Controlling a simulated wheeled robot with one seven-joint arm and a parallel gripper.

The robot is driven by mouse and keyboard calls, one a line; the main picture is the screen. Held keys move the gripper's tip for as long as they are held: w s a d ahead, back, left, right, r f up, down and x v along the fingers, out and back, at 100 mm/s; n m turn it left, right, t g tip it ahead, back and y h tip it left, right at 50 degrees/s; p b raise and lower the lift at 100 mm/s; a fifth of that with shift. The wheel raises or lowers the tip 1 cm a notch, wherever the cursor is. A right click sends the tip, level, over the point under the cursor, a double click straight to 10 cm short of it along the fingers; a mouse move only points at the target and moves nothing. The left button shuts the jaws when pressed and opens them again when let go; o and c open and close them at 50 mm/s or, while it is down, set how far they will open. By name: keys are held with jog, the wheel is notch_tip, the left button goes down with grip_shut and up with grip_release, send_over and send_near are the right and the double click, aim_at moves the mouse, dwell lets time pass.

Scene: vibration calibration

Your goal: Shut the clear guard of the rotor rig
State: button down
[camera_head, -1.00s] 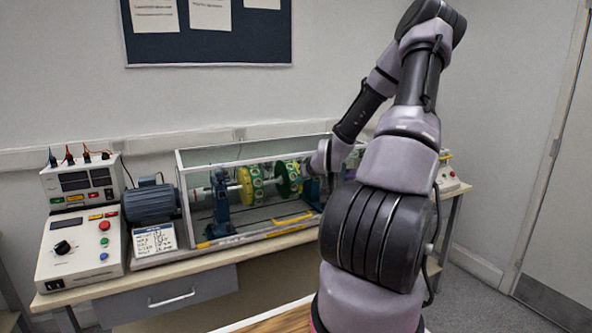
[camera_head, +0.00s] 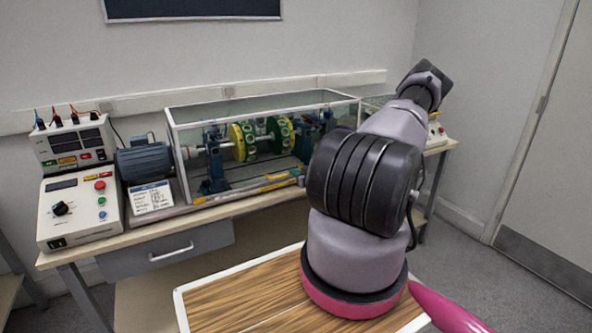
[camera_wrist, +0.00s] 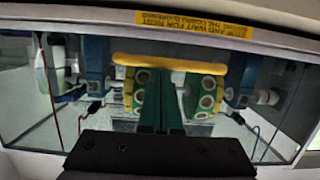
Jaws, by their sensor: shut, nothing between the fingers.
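The rotor rig's clear guard (camera_head: 167,125) is a pale-framed box over the rig on the bench. Its front panel looks down, with its lower edge at the rig's front; I cannot tell if it is fully seated. A yellow handle (camera_wrist: 170,62) and a yellow label (camera_wrist: 195,22) show in the wrist view. Behind the clear panel are the rotor's yellow disc (camera_head: 238,143) and green disc (camera_head: 280,134). My gripper (camera_wrist: 160,128) is shut and empty, its dark green fingers over the discs in the wrist view. In the head view my arm hides it.
A motor (camera_head: 145,161) and a control box (camera_head: 78,212) stand left of the rig. A white card (camera_head: 151,197) leans by the motor. A drawer (camera_head: 165,250) is under the bench. Open floor (camera_head: 480,265) lies to the right.

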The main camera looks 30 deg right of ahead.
jog(key=shift+s+d+f+g, duration=0.1)
jog(key=shift+s+f+g, duration=0.05)
jog(key=shift+f, duration=0.6)
jog(key=shift+s+f+g, duration=0.15)
jog(key=shift+f, duration=0.55)
jog(key=r+v, duration=0.2)
jog(key=v, duration=0.9)
jog(key=shift+w+t, duration=0.3)
jog(key=shift+t, duration=0.1)
jog(key=shift+w, duration=0.1)
